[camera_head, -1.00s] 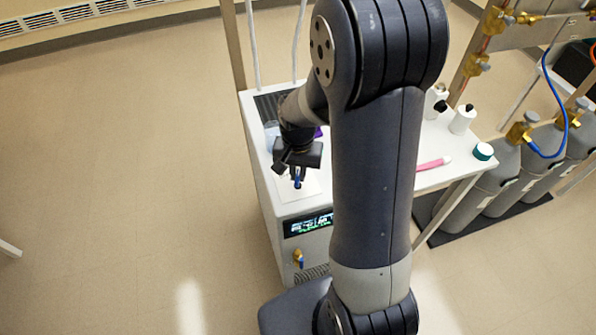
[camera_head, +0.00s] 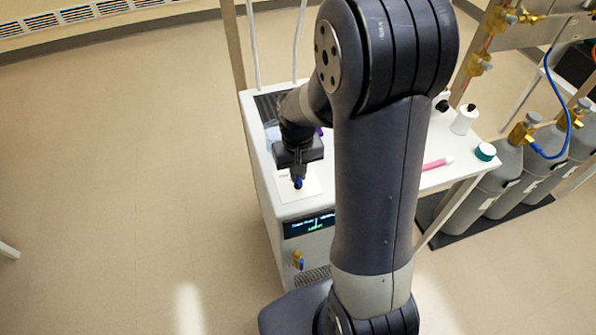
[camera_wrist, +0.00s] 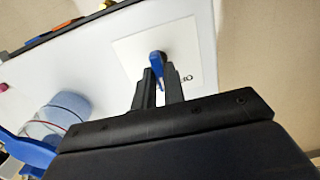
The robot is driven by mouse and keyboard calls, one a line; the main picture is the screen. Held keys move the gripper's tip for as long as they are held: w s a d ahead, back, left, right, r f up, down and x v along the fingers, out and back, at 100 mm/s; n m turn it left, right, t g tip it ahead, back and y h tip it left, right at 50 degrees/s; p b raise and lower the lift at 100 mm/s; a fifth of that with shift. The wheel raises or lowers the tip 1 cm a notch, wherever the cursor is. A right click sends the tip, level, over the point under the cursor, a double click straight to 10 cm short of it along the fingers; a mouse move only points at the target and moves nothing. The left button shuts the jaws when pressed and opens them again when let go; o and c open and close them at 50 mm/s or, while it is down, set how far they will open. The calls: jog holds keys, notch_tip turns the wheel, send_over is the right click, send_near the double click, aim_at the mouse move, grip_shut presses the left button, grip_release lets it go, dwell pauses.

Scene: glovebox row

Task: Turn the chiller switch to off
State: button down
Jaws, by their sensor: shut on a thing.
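The chiller (camera_head: 272,215) is a white cabinet with a dark display (camera_head: 308,226) showing small lit text on its front. On its top is a white label plate (camera_wrist: 135,50) with a blue switch lever (camera_wrist: 157,60). The lever also shows as a small blue spot under my gripper in the head view (camera_head: 298,184). My gripper (camera_wrist: 158,82) comes down over the plate, its two fingers shut on the blue lever. Part of a printed word (camera_wrist: 185,78), looking like "OFF", shows beside the right finger; the rest of the lettering is hidden.
To the right are white bottles (camera_head: 464,120), a pink marker (camera_head: 437,163) and a teal-capped jar (camera_head: 485,152). Grey gas cylinders (camera_head: 505,170) stand beyond. Floor at left is clear.

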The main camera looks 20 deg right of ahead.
dwell(0.3)
jog(key=c, duration=1.5)
grip_release()
notch_tip(320, 180, up, 11)
jog(key=shift+f, duration=0.1)
notch_tip(320, 180, down, 11)
jog(key=shift+r, duration=0.1)
jog(key=shift+m, duration=0.3)
